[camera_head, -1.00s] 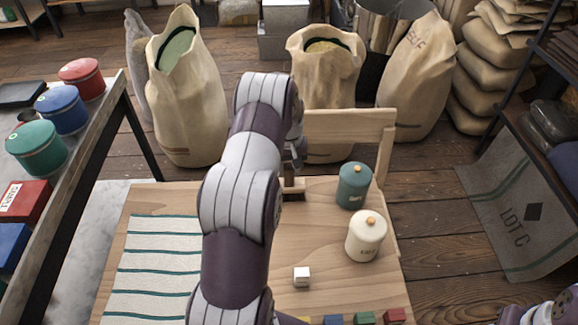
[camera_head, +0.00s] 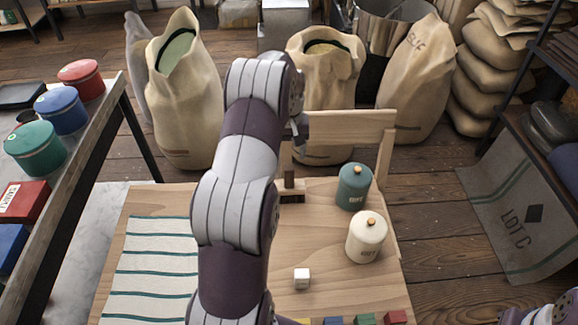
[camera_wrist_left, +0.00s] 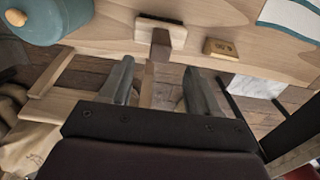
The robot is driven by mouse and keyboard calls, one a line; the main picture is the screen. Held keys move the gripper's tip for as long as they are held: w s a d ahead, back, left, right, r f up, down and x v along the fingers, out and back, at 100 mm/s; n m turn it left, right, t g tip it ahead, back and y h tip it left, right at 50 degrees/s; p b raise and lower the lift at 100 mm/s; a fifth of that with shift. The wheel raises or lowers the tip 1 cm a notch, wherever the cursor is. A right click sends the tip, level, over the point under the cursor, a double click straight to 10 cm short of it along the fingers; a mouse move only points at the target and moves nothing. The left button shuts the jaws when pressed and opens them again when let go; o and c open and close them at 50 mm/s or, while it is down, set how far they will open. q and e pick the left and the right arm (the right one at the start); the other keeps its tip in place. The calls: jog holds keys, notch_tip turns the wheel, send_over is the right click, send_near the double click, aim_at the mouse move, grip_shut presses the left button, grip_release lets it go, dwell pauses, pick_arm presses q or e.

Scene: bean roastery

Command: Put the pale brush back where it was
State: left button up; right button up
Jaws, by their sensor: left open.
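A brush with a pale wooden head, dark bristles and a brown handle (camera_head: 290,184) is at the far part of the wooden table (camera_head: 335,300), partly hidden by my left arm in the head view. In the left wrist view the brush head (camera_wrist_left: 172,38) is ahead, and its handle reaches back between the two fingers. My left gripper (camera_wrist_left: 159,66) is open, with a finger on each side of the handle and gaps showing. In the head view it is mostly hidden behind my arm. My right gripper is out of view; only part of that arm shows at bottom right.
A teal canister (camera_head: 353,187) and a cream canister (camera_head: 366,237) stand right of the brush. A small brass-coloured block (camera_wrist_left: 220,48) is near the brush. A white cube (camera_head: 302,279) and a striped cloth (camera_head: 150,270) lie nearer. A chair-like wooden back (camera_head: 350,127) edges the table.

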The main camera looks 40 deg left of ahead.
pick_arm(q)
jog(key=s+d+r+m+p, duration=0.1)
jog(key=s+d+r+m, duration=0.2)
jog(key=d, duration=0.4)
jog(key=s+d+r+m+p, duration=0.1)
jog(key=s+d+r+p, duration=0.2)
jog(key=d, duration=0.4)
jog(key=s+d+m+t+b, duration=0.1)
jog(key=s+d+m, duration=0.3)
jog(key=s+d, duration=0.4)
jog(key=s, duration=0.4)
jog(key=shift+s+d+r, duration=0.2)
jog(key=shift+s+r, duration=0.05)
jog(key=shift+r, duration=0.05)
jog(key=shift+s, duration=0.1)
